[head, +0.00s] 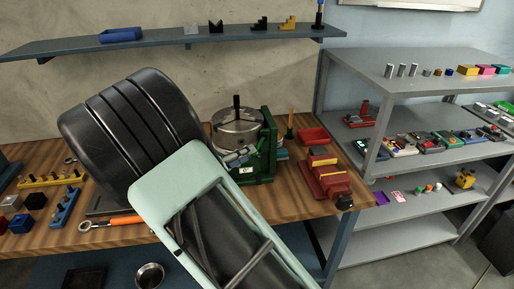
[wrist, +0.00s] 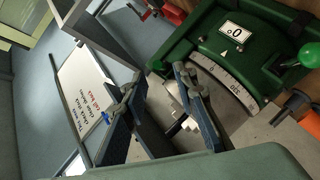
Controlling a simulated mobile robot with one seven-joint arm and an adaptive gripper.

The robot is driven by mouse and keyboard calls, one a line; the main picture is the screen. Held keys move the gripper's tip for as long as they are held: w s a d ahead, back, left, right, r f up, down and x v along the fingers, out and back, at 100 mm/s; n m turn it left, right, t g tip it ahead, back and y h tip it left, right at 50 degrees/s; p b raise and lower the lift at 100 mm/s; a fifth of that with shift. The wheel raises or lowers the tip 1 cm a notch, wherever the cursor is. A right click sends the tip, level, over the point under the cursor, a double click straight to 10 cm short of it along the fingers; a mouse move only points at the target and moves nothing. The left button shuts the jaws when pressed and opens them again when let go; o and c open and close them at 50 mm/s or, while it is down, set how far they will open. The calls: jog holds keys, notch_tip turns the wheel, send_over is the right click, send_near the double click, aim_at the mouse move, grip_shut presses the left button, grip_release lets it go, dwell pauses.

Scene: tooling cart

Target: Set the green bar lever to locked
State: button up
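A green fixture (head: 268,140) with a round metal table on top stands on the wooden bench. Its green body also fills the upper right of the wrist view (wrist: 205,45), with a 0° label and a curved scale. A green rounded handle end (wrist: 309,55) shows at the right edge of the wrist view; I take it for the bar lever, but its bar and setting are not clear. My gripper (wrist: 158,84) is open, its fingers apart at the fixture's front left. I see no contact with the green handle.
An orange-handled tool (head: 122,221) lies at the bench's front left. A grey shelf unit (head: 425,85) with small parts stands at right. My arm hides much of the bench.

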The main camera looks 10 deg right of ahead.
aim_at(257, 148)
jog(key=p+x, duration=0.1)
jog(key=x, duration=0.5)
jog(key=shift+w+d+f, duration=0.1)
jog(key=shift+w+d, duration=0.05)
jog(key=shift+c, duration=0.2)
grip_shut()
